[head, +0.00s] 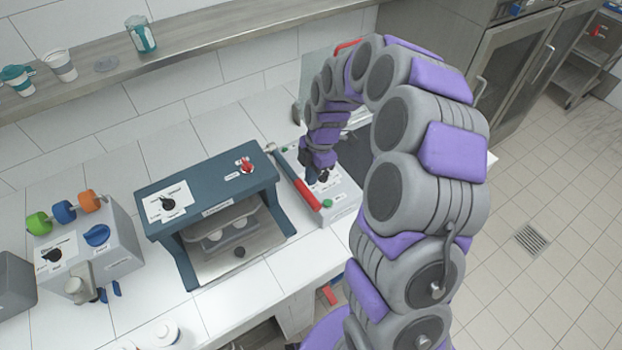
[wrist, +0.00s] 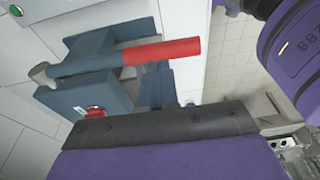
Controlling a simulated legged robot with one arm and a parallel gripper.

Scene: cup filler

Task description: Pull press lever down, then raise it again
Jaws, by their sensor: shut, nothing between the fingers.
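The press (head: 210,185) is a dark blue frame on the white counter in the head view. Its lever (head: 282,165) runs along the right side from a grey pivot and ends in a red grip (head: 306,194). My gripper (head: 321,177) is just right of the red grip, pointing down, with its fingertips small and partly hidden. In the wrist view the lever (wrist: 90,64) and red grip (wrist: 162,51) lie across the upper middle. A dark plate of my gripper (wrist: 155,124) fills the lower part, apart from the grip in that picture. My gripper is shut and empty.
A white box with a green button (head: 328,203) stands under the lever's end. A grey dispenser (head: 95,245) with coloured knobs is at left. A shelf with cups (head: 60,66) runs along the wall. Floor at right is clear.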

